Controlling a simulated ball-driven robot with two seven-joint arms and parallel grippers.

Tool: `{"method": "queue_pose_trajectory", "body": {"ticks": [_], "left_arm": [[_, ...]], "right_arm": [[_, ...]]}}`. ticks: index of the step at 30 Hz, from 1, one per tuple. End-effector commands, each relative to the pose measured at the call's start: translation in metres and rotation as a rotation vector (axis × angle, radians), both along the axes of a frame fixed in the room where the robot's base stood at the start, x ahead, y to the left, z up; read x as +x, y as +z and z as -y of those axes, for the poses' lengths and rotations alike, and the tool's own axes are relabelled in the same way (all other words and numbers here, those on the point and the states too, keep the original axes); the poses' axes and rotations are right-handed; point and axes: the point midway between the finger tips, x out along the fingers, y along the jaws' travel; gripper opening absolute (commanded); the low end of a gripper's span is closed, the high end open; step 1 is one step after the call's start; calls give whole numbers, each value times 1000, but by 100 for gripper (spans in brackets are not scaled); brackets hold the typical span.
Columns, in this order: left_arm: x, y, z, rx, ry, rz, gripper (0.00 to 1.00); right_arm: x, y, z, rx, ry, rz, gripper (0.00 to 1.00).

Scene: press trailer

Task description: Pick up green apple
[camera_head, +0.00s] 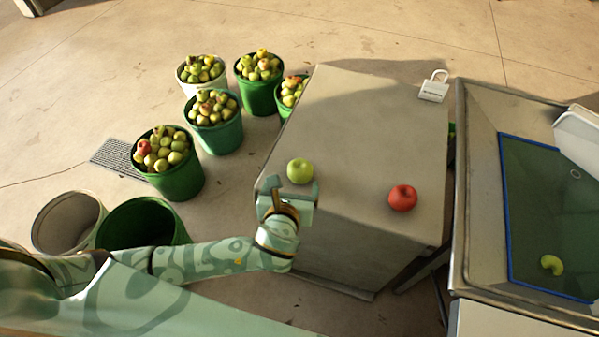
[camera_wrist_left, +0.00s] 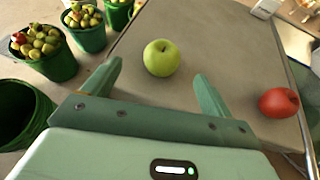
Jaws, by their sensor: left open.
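The green apple (camera_head: 299,171) sits on the grey table (camera_head: 350,130) near its left front edge. My left gripper (camera_head: 288,192) is open and empty, just in front of the apple. In the left wrist view the green apple (camera_wrist_left: 161,58) shows beyond and between the two spread fingertips of the left gripper (camera_wrist_left: 158,80), not touching either. My right gripper is not in view.
Several buckets full of apples, including a green one (camera_head: 178,182), stand on the floor left of the table. An empty green bucket (camera_head: 140,225) is nearer. A white tag-like object (camera_head: 433,91) lies at the table's back right. A metal basin (camera_head: 480,190) stands to the right.

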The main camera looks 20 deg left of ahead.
Motion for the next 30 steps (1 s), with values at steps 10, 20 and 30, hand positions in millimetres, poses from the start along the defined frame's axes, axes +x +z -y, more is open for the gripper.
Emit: {"method": "queue_pose_trajectory", "body": {"ticks": [10, 20, 30], "left_arm": [[45, -24, -7, -3, 0, -1, 85], [86, -50, -9, -3, 1, -3, 85], [89, -48, -10, -4, 1, -2, 68]], "right_arm": [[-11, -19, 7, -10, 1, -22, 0], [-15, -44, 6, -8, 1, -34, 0], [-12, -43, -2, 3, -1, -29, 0]]}}
